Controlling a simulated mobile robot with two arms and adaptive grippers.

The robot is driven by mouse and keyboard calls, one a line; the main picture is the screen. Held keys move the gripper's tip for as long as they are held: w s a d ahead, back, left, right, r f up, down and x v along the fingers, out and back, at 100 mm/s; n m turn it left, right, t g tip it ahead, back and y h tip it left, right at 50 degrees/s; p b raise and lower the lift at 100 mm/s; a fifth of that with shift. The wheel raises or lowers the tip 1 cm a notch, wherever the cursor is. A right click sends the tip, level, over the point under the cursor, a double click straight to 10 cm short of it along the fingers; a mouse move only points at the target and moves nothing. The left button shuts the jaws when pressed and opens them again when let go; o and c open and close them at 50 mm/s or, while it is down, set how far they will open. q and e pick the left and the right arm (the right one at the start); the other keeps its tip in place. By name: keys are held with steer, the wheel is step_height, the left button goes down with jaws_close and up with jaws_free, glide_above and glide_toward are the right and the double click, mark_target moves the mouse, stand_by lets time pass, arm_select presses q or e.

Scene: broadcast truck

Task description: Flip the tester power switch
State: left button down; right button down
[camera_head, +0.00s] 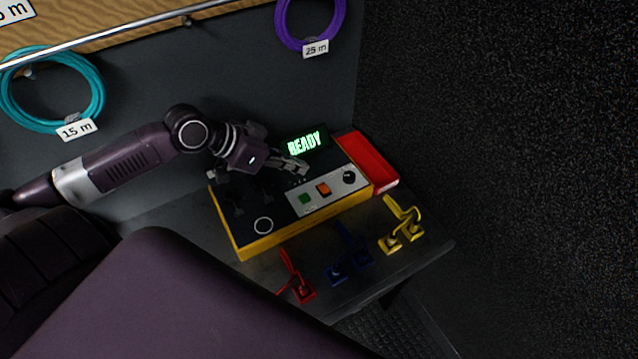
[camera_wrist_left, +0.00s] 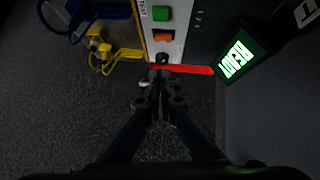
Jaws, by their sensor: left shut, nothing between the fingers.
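The tester (camera_head: 248,241) is a yellow-edged box with a black top, on a grey shelf. Its light panel (camera_head: 298,210) carries a green button (camera_head: 304,198), an orange rocker switch (camera_head: 323,188) and a black knob (camera_head: 348,177). The orange switch also shows in the left wrist view (camera_wrist_left: 163,37), between the green button and the knob. The display (camera_head: 305,142) is lit green and reads READY. My left gripper (camera_head: 302,169) is shut and empty above the tester, between display and panel. In the left wrist view its closed fingertips (camera_wrist_left: 160,76) appear just below the knob. My right gripper is not in view.
A red tray (camera_head: 385,184) adjoins the tester's right end. Red (camera_head: 302,291), blue (camera_head: 337,272) and yellow (camera_head: 390,244) cable connectors stand along the shelf's front. Coiled teal (camera_head: 15,112) and purple (camera_head: 340,12) cables hang on the wall behind.

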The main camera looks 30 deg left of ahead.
arm_select(q)
steer(key=p, duration=0.1)
glide_above(327, 190)
steer(key=a, duration=0.2)
steer(key=f, duration=0.4)
steer(key=shift+s+d+f, duration=0.1)
steer(key=shift+s+f, duration=0.2)
steer(key=shift+s, duration=0.1)
steer(key=f, duration=0.1)
steer(key=f+p, duration=0.1)
steer(key=shift+s+d+f, duration=0.1)
steer(key=shift+s+f, duration=0.1)
steer(key=shift+f, duration=0.2)
steer(key=shift+s+f, duration=0.15)
steer(key=shift+f, duration=0.5)
steer(key=shift+s+d+f, duration=0.15)
steer(key=shift+d+f, duration=0.05)
steer(key=shift+f, duration=0.2)
steer(key=shift+a, duration=0.1)
